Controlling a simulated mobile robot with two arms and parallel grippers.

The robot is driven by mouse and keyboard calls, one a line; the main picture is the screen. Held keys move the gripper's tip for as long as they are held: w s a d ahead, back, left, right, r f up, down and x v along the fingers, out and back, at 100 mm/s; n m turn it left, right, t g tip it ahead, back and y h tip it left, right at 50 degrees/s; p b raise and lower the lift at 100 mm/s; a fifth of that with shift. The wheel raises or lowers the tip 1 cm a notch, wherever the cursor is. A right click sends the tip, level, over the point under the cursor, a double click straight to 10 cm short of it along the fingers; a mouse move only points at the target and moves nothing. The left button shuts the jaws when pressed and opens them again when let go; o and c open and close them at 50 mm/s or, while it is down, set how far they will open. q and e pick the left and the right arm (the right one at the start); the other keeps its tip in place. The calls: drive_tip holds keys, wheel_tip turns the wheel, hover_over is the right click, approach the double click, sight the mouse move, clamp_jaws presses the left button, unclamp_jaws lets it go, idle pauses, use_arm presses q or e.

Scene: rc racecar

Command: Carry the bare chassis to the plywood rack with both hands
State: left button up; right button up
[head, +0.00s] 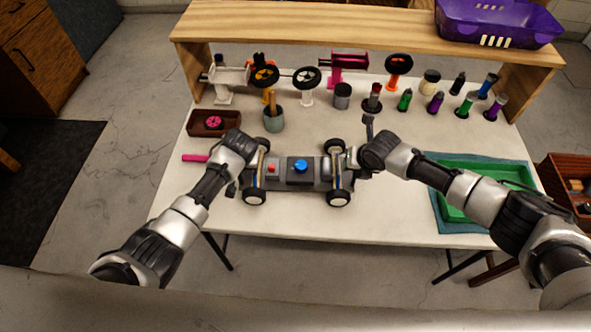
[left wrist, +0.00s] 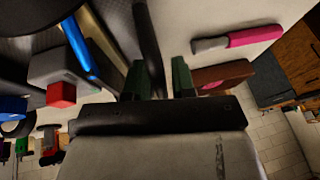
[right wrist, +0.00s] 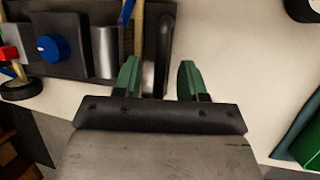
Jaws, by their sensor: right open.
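The bare chassis (head: 320,174) lies across the middle of the table, a dark plate with four wheels, a blue knob and a red part. The plywood rack (head: 340,22) stands along the table's back edge. My left gripper (head: 240,178) is at the chassis's left end; in the left wrist view its green fingers (left wrist: 162,80) are close together by a dark bar of the chassis (left wrist: 147,40). Whether they grip it is unclear. My right gripper (head: 360,160) is at the right end; in the right wrist view its fingers (right wrist: 158,80) are apart, with the chassis's end bar (right wrist: 165,45) between them.
A purple basket (head: 495,22) sits on the rack's right end. Several bottles, wheels on stands and a cup of tools (head: 273,120) stand behind the chassis. A green tray (head: 480,195) lies at right, a brown tray (head: 205,122) at left. The table front is clear.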

use_arm(q)
drive_tip(key=shift+w+a+f, duration=0.15)
drive_tip(key=shift+w+f, duration=0.05)
drive_tip(key=shift+f, duration=0.4)
use_arm(e)
drive_tip(key=shift+w+a+f, duration=0.1)
drive_tip(key=shift+w+f, duration=0.1)
drive_tip(key=shift+f, duration=0.4)
use_arm(q)
drive_tip(key=c, duration=0.4)
use_arm(e)
drive_tip(key=c, duration=0.4)
use_arm(q)
clamp_jaws()
use_arm(e)
clamp_jaws()
use_arm(q)
drive_tip(key=shift+r, duration=0.1)
use_arm(e)
drive_tip(key=shift+r, duration=0.1)
